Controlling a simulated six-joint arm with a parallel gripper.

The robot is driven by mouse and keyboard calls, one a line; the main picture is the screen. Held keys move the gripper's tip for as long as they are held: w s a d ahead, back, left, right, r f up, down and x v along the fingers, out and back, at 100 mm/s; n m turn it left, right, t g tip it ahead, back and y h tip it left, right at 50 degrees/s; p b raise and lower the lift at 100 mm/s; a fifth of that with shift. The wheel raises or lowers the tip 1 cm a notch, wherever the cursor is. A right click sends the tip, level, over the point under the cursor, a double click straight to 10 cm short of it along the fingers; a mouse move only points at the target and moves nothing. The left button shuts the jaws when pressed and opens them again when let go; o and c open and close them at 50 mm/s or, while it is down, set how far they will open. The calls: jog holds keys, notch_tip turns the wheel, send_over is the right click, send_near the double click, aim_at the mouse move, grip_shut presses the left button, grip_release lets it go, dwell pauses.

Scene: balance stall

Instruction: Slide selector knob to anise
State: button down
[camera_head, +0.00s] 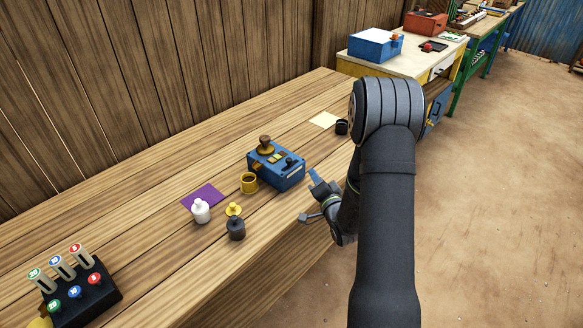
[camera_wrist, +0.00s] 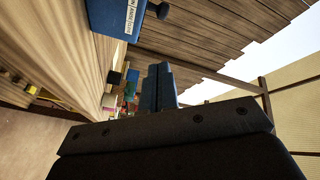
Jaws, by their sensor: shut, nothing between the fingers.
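A blue box (camera_head: 283,183) stands on the wooden bench, with a gold and brown knobbed piece and a small black knob (camera_head: 290,160) on top. In the wrist view the box (camera_wrist: 108,18) is cut off by the top edge. It carries a white label (camera_wrist: 129,16) with small print, hard to read. A black knob (camera_wrist: 158,9) sticks out beside it; I take it as the selector knob. Its setting cannot be told. My gripper (camera_head: 313,173) is right of the box, apart from it. In the wrist view its blue fingers (camera_wrist: 158,88) are together and empty.
A yellow cup (camera_head: 249,183) stands left of the box. White (camera_head: 200,211) and dark (camera_head: 236,229) weights stand nearer, by a purple mat (camera_head: 204,194). A black stand (camera_head: 88,299) with several coloured tokens is front left. A black cup (camera_head: 341,127) stands beyond the box.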

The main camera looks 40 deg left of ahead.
jog(key=s+n, duration=0.2)
jog(key=n, duration=0.2)
jog(key=n+g, duration=0.2)
jog(key=n, duration=2.2)
send_near(283, 176)
notch_tip(283, 176, up, 4)
jog(key=s, duration=0.3)
jog(key=w+a, duration=0.2)
jog(key=a, duration=0.1)
jog(key=w+a, duration=0.2)
jog(key=a, duration=0.1)
jog(key=w+a+f, duration=0.1)
jog(key=w+a, duration=0.1)
jog(key=a, duration=0.1)
jog(key=shift+w+a, duration=0.15)
jog(key=shift+w, duration=0.15)
jog(key=shift+w+f, duration=0.1)
jog(key=shift+w, duration=0.55)
